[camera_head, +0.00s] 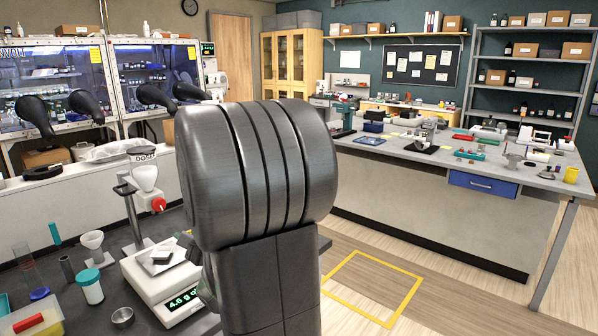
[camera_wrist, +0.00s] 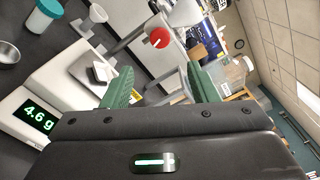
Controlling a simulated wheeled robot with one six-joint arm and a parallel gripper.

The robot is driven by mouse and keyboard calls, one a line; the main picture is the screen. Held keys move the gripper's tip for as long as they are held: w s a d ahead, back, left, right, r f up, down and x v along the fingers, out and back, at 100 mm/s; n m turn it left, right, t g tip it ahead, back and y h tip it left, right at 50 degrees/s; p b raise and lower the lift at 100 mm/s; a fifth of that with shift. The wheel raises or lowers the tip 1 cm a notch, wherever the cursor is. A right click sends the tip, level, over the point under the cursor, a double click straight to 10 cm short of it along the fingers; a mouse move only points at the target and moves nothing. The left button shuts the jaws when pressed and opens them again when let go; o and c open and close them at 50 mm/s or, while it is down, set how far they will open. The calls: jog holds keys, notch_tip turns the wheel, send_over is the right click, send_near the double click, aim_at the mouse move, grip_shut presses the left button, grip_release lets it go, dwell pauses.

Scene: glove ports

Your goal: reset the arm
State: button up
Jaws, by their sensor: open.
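My gripper (camera_wrist: 161,82) shows in the wrist view with its two green fingers spread apart. I see nothing held between them. The view is tilted, and the fingers point out over the bench near the white balance (camera_wrist: 75,78). In the head view my own arm fills the middle and hides most of the gripper. The balance also shows there (camera_head: 160,284), at the lower left beside my arm, with a green 4.6 g reading.
Close by on the left bench are a dispenser with a red knob (camera_head: 158,204), a white funnel (camera_head: 93,243), a teal-lidded jar (camera_head: 91,287) and a metal bowl (camera_head: 122,316). Glove-port cabinets (camera_head: 50,80) stand behind. Open floor with a yellow outline (camera_head: 372,288) lies right.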

aim_at(161, 207)
jog(key=p+x, duration=0.2)
jog(key=x, duration=1.1)
jog(key=shift+w+a+r+p, duration=0.1)
jog(key=shift+a+p, duration=0.15)
jog(key=shift+p, duration=0.05)
jog(key=shift+w+a+f+n, duration=0.2)
jog(key=shift+n, duration=0.1)
jog(key=n, duration=0.1)
jog(key=n+b, duration=0.1)
jog(key=shift+s+d+n, duration=0.1)
jog(key=shift+d+n, duration=0.05)
jog(key=shift+n, duration=0.15)
jog(key=n+b, duration=0.1)
jog(key=n, duration=0.2)
jog(key=shift+n, duration=0.4)
jog(key=n, duration=0.3)
jog(key=shift+b, duration=0.3)
jog(key=n, duration=0.5)
jog(key=shift+n, duration=2.4)
jog(key=shift+d+f, duration=0.1)
jog(key=shift+f, duration=0.05)
